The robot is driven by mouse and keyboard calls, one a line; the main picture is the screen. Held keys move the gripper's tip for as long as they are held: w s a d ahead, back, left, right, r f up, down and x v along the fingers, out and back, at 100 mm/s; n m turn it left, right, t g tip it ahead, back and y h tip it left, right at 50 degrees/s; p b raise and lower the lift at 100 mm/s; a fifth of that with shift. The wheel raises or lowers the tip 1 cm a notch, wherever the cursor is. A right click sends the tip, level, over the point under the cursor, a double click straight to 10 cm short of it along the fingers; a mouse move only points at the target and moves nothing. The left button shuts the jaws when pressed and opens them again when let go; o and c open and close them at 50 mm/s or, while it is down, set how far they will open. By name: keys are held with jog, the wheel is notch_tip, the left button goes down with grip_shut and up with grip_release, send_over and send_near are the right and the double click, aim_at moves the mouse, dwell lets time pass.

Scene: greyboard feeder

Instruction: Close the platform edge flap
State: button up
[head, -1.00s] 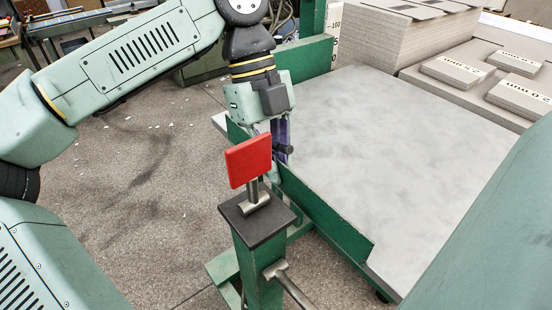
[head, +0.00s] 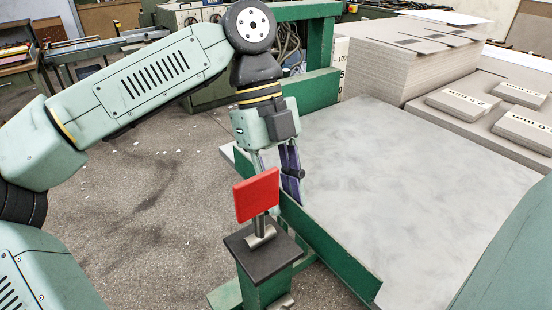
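The platform (head: 410,165) is a broad pale grey top to the right of my gripper. A long green flap (head: 335,248) runs along its near left edge, with its broad side toward me. I cannot tell its exact tilt. My gripper (head: 275,178) points down over the far part of this edge, close to the flap. One purple finger shows on its right; the fingertips are partly hidden behind a red plate, so its opening and any contact with the flap are unclear.
The red square plate (head: 256,195) stands on a black-topped green post (head: 262,252) in front of my gripper. Stacked greyboard (head: 405,70) and smaller marked blocks (head: 463,103) lie beyond the platform. The floor at left (head: 150,210) is open.

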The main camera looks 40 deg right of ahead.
jog(key=v, duration=1.1)
jog(key=shift+s, duration=0.1)
